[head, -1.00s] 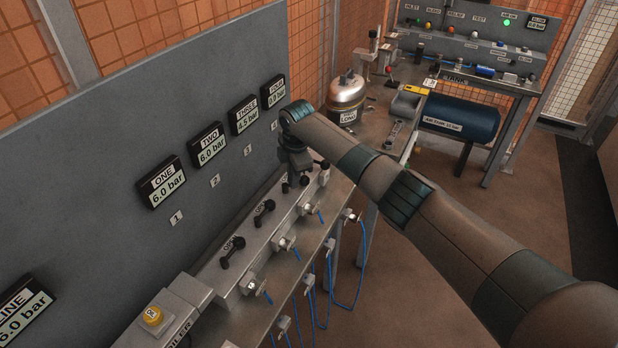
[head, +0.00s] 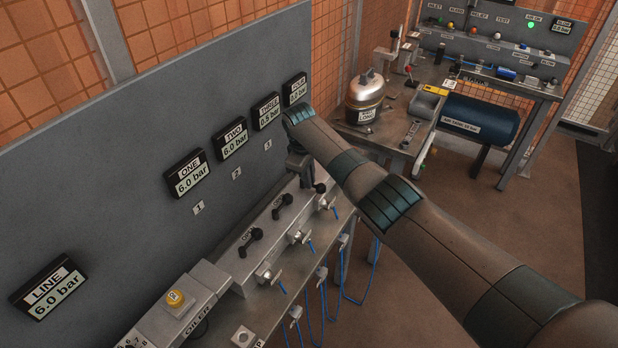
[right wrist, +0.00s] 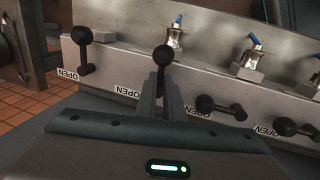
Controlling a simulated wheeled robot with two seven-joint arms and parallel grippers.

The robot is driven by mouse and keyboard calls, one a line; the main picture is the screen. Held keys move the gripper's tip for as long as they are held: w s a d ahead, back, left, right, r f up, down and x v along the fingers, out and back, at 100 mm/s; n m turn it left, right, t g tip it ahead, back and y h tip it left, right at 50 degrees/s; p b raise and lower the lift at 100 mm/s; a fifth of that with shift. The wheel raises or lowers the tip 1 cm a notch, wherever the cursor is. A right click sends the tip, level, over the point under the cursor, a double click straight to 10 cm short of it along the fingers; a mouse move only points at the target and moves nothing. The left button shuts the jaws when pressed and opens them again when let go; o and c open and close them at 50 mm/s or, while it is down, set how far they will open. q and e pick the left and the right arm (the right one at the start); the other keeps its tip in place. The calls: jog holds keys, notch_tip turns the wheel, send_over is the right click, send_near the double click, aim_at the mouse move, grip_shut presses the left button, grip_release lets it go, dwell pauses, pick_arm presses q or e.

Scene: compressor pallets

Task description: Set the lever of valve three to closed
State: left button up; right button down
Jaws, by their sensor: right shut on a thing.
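The lever of valve three (right wrist: 163,56) has a black ball knob that shows between and beyond my right fingers in the right wrist view. My right gripper (right wrist: 161,98) is shut on this lever. It points across the manifold, much like the valve four lever (right wrist: 84,48) on the left. In the head view my right gripper (head: 306,181) reaches down to the manifold, and the lever's black knob (head: 319,188) shows beside it. The lever's pivot is hidden. Gauge THREE (head: 266,112) appears to read 0.5 bar. My left gripper is not in view.
The valve two lever (head: 283,205) and valve one lever (head: 251,242) lie along the manifold. Gauges ONE (head: 187,174) and TWO (head: 230,138) read 6.0 bar. Blue hoses (head: 344,290) hang at the front. A silver pot (head: 366,90) stands on the bench beyond.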

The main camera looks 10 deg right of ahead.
jog(key=shift+a+m, duration=0.1)
jog(key=shift+m, duration=0.4)
jog(key=c, duration=1.9)
grip_release()
jog(key=shift+o, duration=0.2)
jog(key=shift+r, duration=0.1)
jog(key=shift+s+a+r, duration=0.15)
jog(key=shift+r, duration=0.75)
notch_tip(320, 180, up, 15)
jog(key=s+a+b, duration=0.1)
jog(key=s+b, duration=0.1)
jog(key=b, duration=0.2)
jog(key=shift+s+a, duration=0.25)
jog(key=shift+a, duration=0.15)
